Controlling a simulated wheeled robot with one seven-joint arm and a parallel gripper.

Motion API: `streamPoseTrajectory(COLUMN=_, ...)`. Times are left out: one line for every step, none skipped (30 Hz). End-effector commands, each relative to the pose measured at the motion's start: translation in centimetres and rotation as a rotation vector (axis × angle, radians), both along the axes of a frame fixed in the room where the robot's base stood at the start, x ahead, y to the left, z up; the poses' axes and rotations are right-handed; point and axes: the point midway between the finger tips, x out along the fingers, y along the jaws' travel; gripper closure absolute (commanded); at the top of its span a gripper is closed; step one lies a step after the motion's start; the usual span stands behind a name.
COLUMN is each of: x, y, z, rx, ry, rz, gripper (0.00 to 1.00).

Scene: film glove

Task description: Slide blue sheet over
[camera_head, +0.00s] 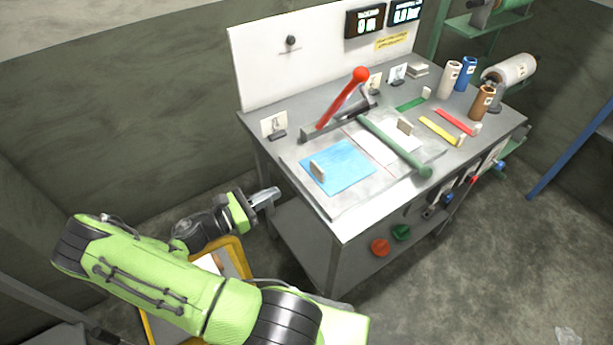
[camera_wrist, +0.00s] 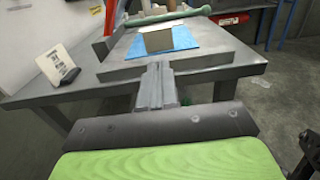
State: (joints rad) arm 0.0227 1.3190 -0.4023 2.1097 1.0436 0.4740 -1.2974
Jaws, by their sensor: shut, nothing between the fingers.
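A blue sheet (camera_head: 345,168) lies flat on the left part of a pale board (camera_head: 357,198) on the workbench. A small beige block (camera_head: 317,170) stands on the sheet near its left edge. In the wrist view the blue sheet (camera_wrist: 185,39) shows behind the beige block (camera_wrist: 158,40), which hides part of it. My gripper (camera_head: 268,196) is shut and empty, off the bench's left edge and apart from the sheet. In the wrist view its closed fingers (camera_wrist: 155,77) point toward the board's near edge and the block.
A white sheet (camera_head: 385,143) lies right of the blue one, with a green bar (camera_head: 395,145) across it. A red-handled lever (camera_head: 343,98) stands behind. A card in a stand (camera_head: 274,125) is at the back left.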

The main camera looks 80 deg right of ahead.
Motion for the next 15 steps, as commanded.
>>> streamPoseTrajectory(x=-0.9, y=-0.8, z=0.0, rx=0.0, ry=0.001, rz=-0.007, gripper=1.0)
streamPoseTrajectory(x=-1.3, y=-1.3, z=0.0, rx=0.001, ry=0.001, rz=-0.006, gripper=1.0)
streamPoseTrajectory(x=-1.9, y=-2.0, z=-0.1, rx=0.001, ry=0.001, rz=-0.006, gripper=1.0)
streamPoseTrajectory(x=-2.4, y=-2.5, z=-0.1, rx=0.0, ry=0.0, rz=-0.007, gripper=1.0)
streamPoseTrajectory(x=-2.8, y=-3.0, z=-0.1, rx=0.0, ry=-0.001, rz=-0.007, gripper=1.0)
streamPoseTrajectory(x=-3.4, y=-3.6, z=-0.1, rx=0.0, ry=-0.001, rz=-0.007, gripper=1.0)
streamPoseTrajectory(x=-3.8, y=-4.1, z=-0.1, rx=0.0, ry=-0.001, rz=-0.007, gripper=1.0)
streamPoseTrajectory(x=-4.3, y=-4.6, z=-0.1, rx=0.0, ry=-0.001, rz=-0.007, gripper=1.0)
streamPoseTrajectory(x=-4.9, y=-5.3, z=-0.1, rx=0.001, ry=-0.002, rz=-0.007, gripper=1.0)
streamPoseTrajectory(x=-5.2, y=-5.7, z=-0.1, rx=0.001, ry=-0.002, rz=-0.006, gripper=1.0)
streamPoseTrajectory(x=-5.6, y=-6.2, z=-0.1, rx=0.0, ry=-0.003, rz=-0.007, gripper=1.0)
streamPoseTrajectory(x=-6.1, y=-6.7, z=-0.1, rx=0.0, ry=-0.003, rz=-0.006, gripper=1.0)
streamPoseTrajectory(x=-6.4, y=-7.1, z=-0.1, rx=0.0, ry=-0.003, rz=-0.006, gripper=1.0)
streamPoseTrajectory(x=-6.6, y=-7.4, z=-0.1, rx=0.0, ry=-0.003, rz=-0.004, gripper=1.0)
streamPoseTrajectory(x=-7.0, y=-7.7, z=-0.1, rx=0.0, ry=-0.003, rz=-0.005, gripper=1.0)
